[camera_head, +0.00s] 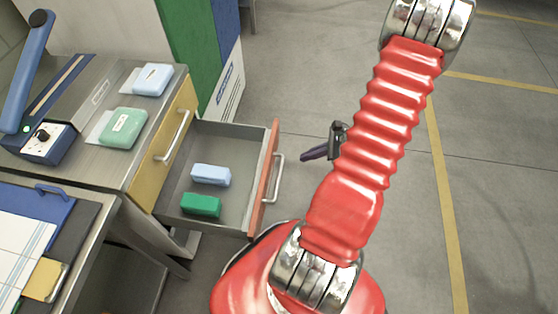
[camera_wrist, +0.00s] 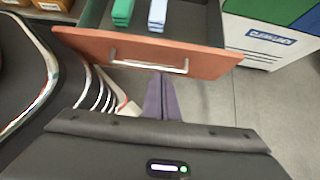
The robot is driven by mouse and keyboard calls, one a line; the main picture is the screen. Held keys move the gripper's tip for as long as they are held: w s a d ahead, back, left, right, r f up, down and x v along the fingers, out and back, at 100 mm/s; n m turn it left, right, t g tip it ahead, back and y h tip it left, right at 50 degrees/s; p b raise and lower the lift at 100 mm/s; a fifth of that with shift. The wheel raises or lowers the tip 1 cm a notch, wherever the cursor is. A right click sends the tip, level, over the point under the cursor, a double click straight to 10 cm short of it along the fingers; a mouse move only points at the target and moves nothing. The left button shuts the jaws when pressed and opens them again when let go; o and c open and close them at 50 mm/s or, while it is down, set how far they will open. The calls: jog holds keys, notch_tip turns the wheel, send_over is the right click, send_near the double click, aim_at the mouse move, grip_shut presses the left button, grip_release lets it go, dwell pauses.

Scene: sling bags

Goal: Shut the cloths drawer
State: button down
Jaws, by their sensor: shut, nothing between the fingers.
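The open drawer, its orange-red front (camera_head: 270,165) and pale bar handle (camera_head: 273,178) facing right, is pulled well out of the grey cabinet. Inside lie a light blue block-like item (camera_head: 211,175) and a green one (camera_head: 201,205); I cannot tell whether they are cloths. In the wrist view the drawer front (camera_wrist: 205,60) and handle (camera_wrist: 150,66) lie just ahead. My gripper (camera_head: 304,157) has purple fingers, shut and empty, right of the handle in the head view. In the wrist view the fingertips (camera_wrist: 160,75) show at the handle; contact is unclear.
A yellow drawer front (camera_head: 160,150) above is shut. The cabinet top holds blue (camera_head: 152,79) and green (camera_head: 124,128) packs and a blue-armed device (camera_head: 28,70). A green, blue and white unit (camera_head: 205,50) stands behind. Floor (camera_head: 480,190) to the right is open.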

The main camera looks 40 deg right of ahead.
aim_at(269, 165)
jog(key=x, duration=0.3)
jog(key=r+x, duration=0.1)
jog(key=x, duration=0.3)
jog(key=w+x, duration=0.1)
jog(key=x, duration=0.3)
jog(key=shift+w+a+r, duration=0.1)
jog(key=shift+a+r, duration=0.1)
jog(key=shift+a, duration=0.25)
jog(key=shift+w+a, duration=0.35)
jog(key=shift+w, duration=0.1)
